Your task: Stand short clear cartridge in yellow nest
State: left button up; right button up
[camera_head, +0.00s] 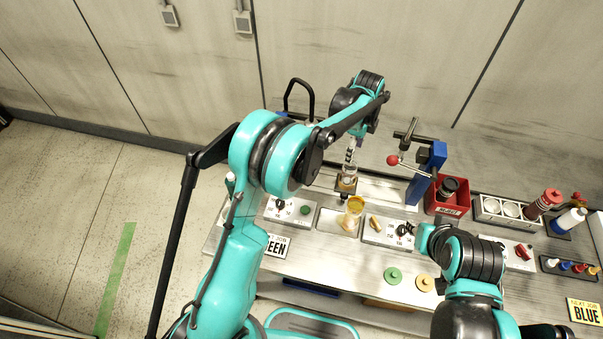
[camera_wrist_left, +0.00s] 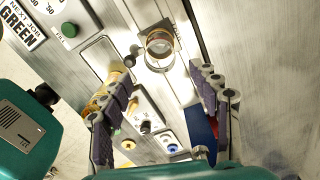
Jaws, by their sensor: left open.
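A short clear cartridge (camera_head: 350,157) with dark markings stands upright at a brass-yellow nest (camera_head: 346,186) near the back of the bench. In the left wrist view I look down on the cartridge as a round clear ring (camera_wrist_left: 160,44); how deep it sits in the nest is hard to tell. My left gripper (camera_wrist_left: 162,72) is open. Its fingers stand on either side of the cartridge with gaps at both sides. In the head view, my left wrist hangs above the cartridge and the fingers are mostly hidden. My right arm reaches over the bench's front right; its fingers do not show.
A blue post with a red-ended lever (camera_head: 393,160) and a red bin (camera_head: 444,201) are to the right. Control panels (camera_head: 385,230) and green and orange discs (camera_head: 393,275) lie in front.

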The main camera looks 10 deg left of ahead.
pick_arm(q)
jog(key=s+a+r+n+t, duration=0.3)
jog(key=s+a+r+n, duration=0.65)
jog(key=s+r, duration=0.3)
jog(key=s+a+n+t, duration=0.2)
jog(key=s+a+n, duration=0.2)
jog(key=s, duration=0.4)
jog(key=s+a+f+n+t, duration=0.1)
jog(key=s+a+n+t, duration=0.1)
jog(key=s+a+n, duration=0.2)
jog(key=s+n, duration=0.3)
jog(key=s, duration=0.1)
jog(key=shift+a, duration=0.15)
jog(key=shift+f+n, duration=0.15)
jog(key=shift+n, duration=0.1)
notch_tip(320, 180, down, 14)
jog(key=b, duration=1.4)
